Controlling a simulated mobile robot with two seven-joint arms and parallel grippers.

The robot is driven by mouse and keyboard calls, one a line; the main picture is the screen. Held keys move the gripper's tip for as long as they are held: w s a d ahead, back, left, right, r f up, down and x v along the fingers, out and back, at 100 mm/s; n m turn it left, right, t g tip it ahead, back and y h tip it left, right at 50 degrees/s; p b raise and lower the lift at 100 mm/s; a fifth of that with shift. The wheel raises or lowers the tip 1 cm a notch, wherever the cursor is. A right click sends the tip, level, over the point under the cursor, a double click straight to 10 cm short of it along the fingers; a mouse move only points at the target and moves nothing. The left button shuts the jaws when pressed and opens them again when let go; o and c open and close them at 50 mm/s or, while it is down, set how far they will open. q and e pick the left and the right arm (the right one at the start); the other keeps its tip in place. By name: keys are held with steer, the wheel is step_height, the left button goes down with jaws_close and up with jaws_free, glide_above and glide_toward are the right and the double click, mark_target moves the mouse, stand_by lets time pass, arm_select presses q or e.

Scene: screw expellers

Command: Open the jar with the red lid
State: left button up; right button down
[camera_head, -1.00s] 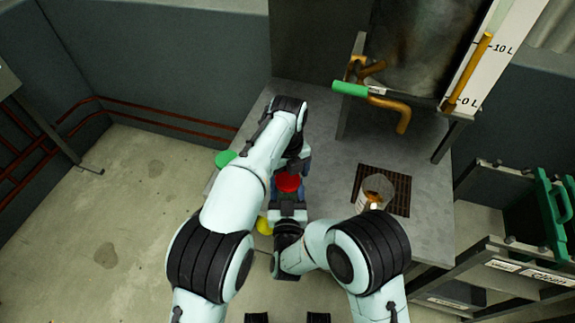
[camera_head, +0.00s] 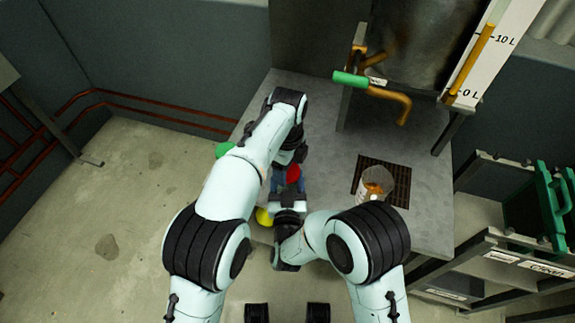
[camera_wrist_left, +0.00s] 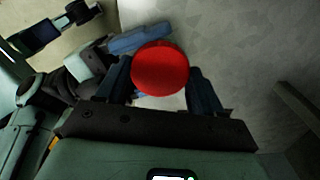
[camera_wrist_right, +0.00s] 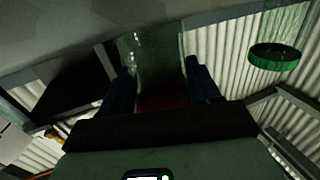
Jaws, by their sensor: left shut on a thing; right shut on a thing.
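The red lid (camera_head: 293,173) shows in part under my left wrist in the head view. In the left wrist view the round red lid (camera_wrist_left: 160,66) lies between the fingers of my left gripper (camera_wrist_left: 162,84), which is shut on it. My right gripper (camera_wrist_right: 160,82) is shut on the clear glass jar (camera_wrist_right: 153,55) from the near side. In that dark view a dim red area meets the glass between the fingers. Whether the lid has turned or come loose cannot be told. My arms hide most of the jar in the head view.
A green lid (camera_head: 224,150) and a yellow lid (camera_head: 264,216) are at the left of the grey table (camera_head: 325,140). A clear container with orange contents (camera_head: 376,184) stands on the dark grate at right. Behind it is a metal tank with a green-handled tap (camera_head: 350,79).

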arm_select(q)
steer(key=n, duration=0.8)
steer(key=shift+n, duration=0.3)
steer(key=n, duration=1.2)
steer(key=shift+r+n, duration=0.1)
steer(key=shift+n, duration=0.2)
steer(key=n, duration=0.6)
steer(key=shift+n, duration=0.3)
steer(key=n, duration=0.8)
steer(key=shift+n, duration=0.3)
steer(key=n, duration=0.4)
steer(key=shift+n, duration=0.3)
steer(key=n, duration=0.6)
steer(key=shift+r, duration=0.15)
steer(key=shift+r, duration=1)
